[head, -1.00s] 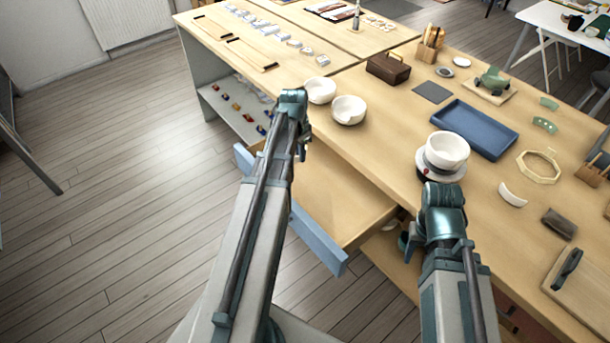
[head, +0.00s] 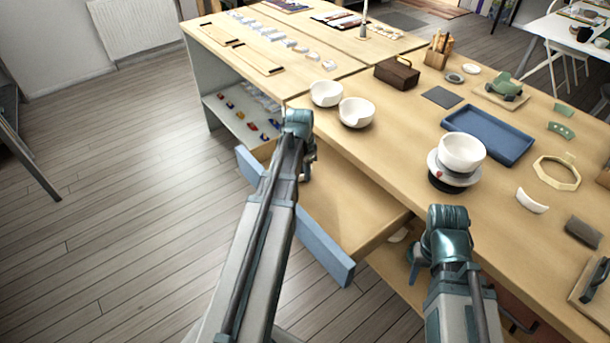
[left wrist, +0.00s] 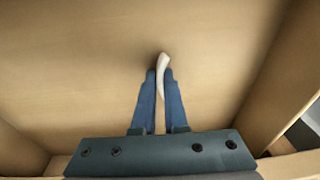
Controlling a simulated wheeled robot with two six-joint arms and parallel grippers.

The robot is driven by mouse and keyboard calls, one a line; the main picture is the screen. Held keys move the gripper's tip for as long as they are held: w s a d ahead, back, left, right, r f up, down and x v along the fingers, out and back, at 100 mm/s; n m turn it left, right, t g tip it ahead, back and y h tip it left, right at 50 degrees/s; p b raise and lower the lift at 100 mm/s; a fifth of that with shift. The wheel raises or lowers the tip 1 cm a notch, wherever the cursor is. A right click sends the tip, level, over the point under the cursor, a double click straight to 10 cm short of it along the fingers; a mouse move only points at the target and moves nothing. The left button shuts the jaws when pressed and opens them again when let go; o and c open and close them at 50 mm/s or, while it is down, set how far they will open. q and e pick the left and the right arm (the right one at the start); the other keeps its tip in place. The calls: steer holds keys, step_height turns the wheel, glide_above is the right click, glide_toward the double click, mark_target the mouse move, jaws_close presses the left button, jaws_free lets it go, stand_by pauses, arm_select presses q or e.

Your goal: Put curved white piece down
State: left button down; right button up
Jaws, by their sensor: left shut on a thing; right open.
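My left gripper (left wrist: 160,78) is shut on a curved white piece (left wrist: 162,63), which stands on edge between the blue fingers in the left wrist view. The gripper is inside the open drawer (head: 350,215), over its bare wooden floor; I cannot tell whether the piece touches the floor. In the head view the left gripper (head: 305,172) is partly hidden by its own arm, and the held piece is hidden. My right gripper (head: 414,268) is open and empty beside the table's front edge, low and partly hidden by its wrist.
Two chipped white bowls (head: 356,112) stand on the table behind the drawer. A white bowl (head: 462,152) sits on a round stand near a blue tray (head: 488,134). Another curved white piece (head: 532,201) lies on the table at right. Drawer walls (left wrist: 265,75) flank the left gripper.

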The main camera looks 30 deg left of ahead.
arm_select(q)
steer(key=shift+f, duration=0.25)
steer(key=c, duration=1)
jaws_free()
steer(key=shift+r, duration=0.1)
steer(key=shift+o, duration=0.2)
steer(key=shift+r, duration=0.15)
step_height(320, 180, up, 12)
steer(key=s+p, duration=0.1)
steer(key=p, duration=1.1)
steer(key=shift+s, duration=0.3)
steer(key=shift+d, duration=0.1)
